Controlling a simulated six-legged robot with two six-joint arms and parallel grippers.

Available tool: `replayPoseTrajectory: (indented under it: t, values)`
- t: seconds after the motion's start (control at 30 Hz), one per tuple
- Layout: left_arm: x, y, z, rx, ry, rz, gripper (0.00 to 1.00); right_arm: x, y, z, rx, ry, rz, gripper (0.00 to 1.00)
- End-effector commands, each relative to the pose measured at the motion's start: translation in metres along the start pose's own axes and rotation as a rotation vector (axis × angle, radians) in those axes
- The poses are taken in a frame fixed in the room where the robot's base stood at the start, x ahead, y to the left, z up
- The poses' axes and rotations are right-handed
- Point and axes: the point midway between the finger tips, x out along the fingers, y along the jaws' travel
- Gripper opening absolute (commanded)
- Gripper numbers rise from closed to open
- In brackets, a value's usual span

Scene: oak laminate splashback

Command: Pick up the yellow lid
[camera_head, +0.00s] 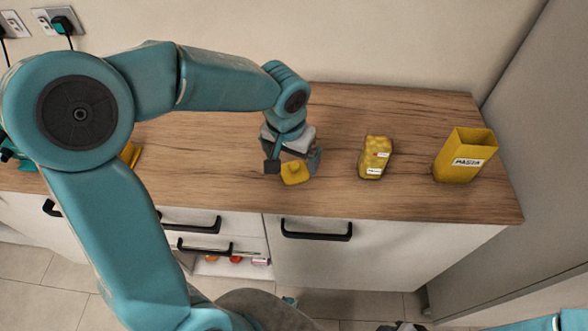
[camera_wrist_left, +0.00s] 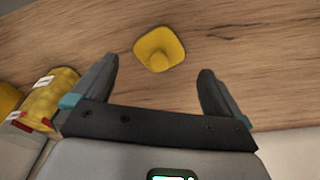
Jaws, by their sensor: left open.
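The yellow lid (camera_head: 295,173) lies on the wooden counter in the head view, a small rounded square with a raised knob. It also shows in the left wrist view (camera_wrist_left: 159,49), just beyond the fingertips and between their lines. My left gripper (camera_head: 292,165) is over the lid from above, its fingers apart with nothing between them. In the left wrist view the open left gripper (camera_wrist_left: 158,72) points at the lid, apart from it as far as I can tell. My right gripper cannot be made out; only a part of my right arm shows at the bottom right of the head view.
A patterned yellow container (camera_head: 375,158) with a label stands right of the lid. An open yellow box labelled PASTA (camera_head: 464,156) stands further right, near a tall grey panel (camera_head: 528,160). Another yellow thing (camera_head: 131,154) is partly hidden behind my left arm. A drawer below is partly open.

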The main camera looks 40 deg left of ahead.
Motion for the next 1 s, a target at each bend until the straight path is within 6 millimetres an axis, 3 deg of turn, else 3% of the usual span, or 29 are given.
replayPoseTrajectory:
  t: [0.23, 0.5, 0.53, 0.7, 1.0]
  values:
    - [0.040, 0.000, -0.001, 0.000, -0.004, 0.001, 1.00, 0.000, 0.000, 0.000, 0.000, 0.000, 0.000, 0.43]
    - [0.044, 0.000, -0.002, 0.000, 0.000, 0.002, 1.00, 0.000, 0.000, 0.000, 0.000, 0.000, 0.000, 0.43]
    - [0.044, 0.000, -0.002, 0.000, 0.000, 0.002, 0.97, 0.000, 0.000, 0.000, 0.000, 0.000, 0.000, 0.43]
    - [0.044, 0.000, -0.003, 0.000, 0.000, 0.002, 0.47, 0.000, 0.000, 0.000, 0.000, 0.000, 0.000, 0.43]
    - [0.044, 0.000, -0.003, 0.000, 0.000, 0.002, 0.46, 0.000, 0.000, 0.000, 0.000, 0.000, 0.000, 0.43]
